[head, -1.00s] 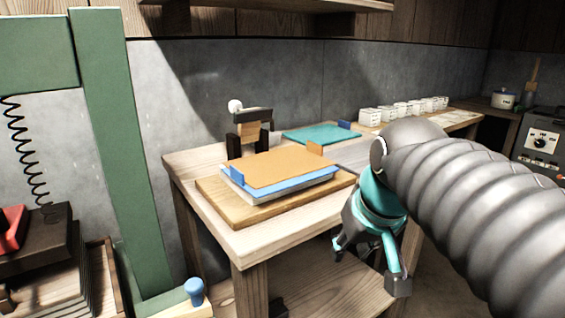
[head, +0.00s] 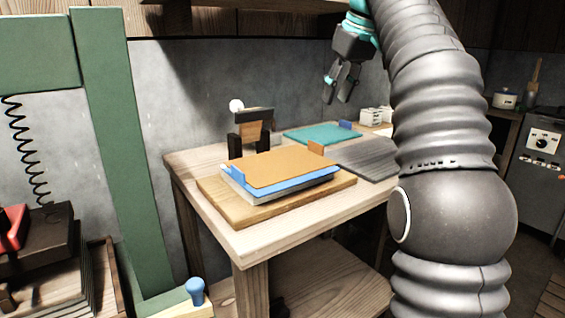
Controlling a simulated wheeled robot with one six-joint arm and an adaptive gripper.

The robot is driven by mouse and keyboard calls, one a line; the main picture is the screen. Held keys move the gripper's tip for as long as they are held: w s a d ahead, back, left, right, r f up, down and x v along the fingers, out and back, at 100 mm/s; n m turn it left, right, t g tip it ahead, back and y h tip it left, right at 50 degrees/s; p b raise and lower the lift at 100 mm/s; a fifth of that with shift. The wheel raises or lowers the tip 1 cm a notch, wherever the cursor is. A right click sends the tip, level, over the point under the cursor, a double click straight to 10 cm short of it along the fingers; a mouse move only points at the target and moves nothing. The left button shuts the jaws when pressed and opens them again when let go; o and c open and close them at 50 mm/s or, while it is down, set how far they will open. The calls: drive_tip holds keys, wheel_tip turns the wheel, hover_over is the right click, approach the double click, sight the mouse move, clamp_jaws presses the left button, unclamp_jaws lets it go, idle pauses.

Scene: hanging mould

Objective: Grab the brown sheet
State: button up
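The brown sheet (head: 280,166) lies flat on top of a stack on the wooden table, with a small brown tab (head: 315,147) standing at its far right corner. Under it is a blue sheet (head: 290,188), with a blue tab at the left, over a pale grey layer. The stack rests on a wooden board (head: 262,212). My gripper (head: 336,92) hangs in the air, above and to the right of the stack, fingers pointing down. Its fingers look apart, with nothing between them.
A teal sheet (head: 310,134) with a blue tab and a grey slab (head: 365,157) lie on the table behind and right of the stack. A small dark stand (head: 250,130) is at the back. A green frame (head: 112,130) rises at the left. White boxes (head: 375,116) stand farther back.

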drive_tip(key=shift+w+d+r+n, duration=0.1)
drive_tip(key=shift+w+d+n, duration=0.1)
drive_tip(key=shift+w, duration=0.15)
drive_tip(key=shift+w+d+n, duration=0.1)
drive_tip(key=shift+w+n, duration=0.1)
drive_tip(key=shift+w, duration=0.15)
drive_tip(key=shift+a+x, duration=0.15)
drive_tip(key=shift+x, duration=2.1)
drive_tip(key=shift+a+x, duration=0.15)
drive_tip(key=shift+x, duration=2.15)
drive_tip(key=shift+a+x, duration=0.15)
drive_tip(key=shift+x, duration=2.1)
drive_tip(key=shift+s+r, duration=0.1)
clamp_jaws()
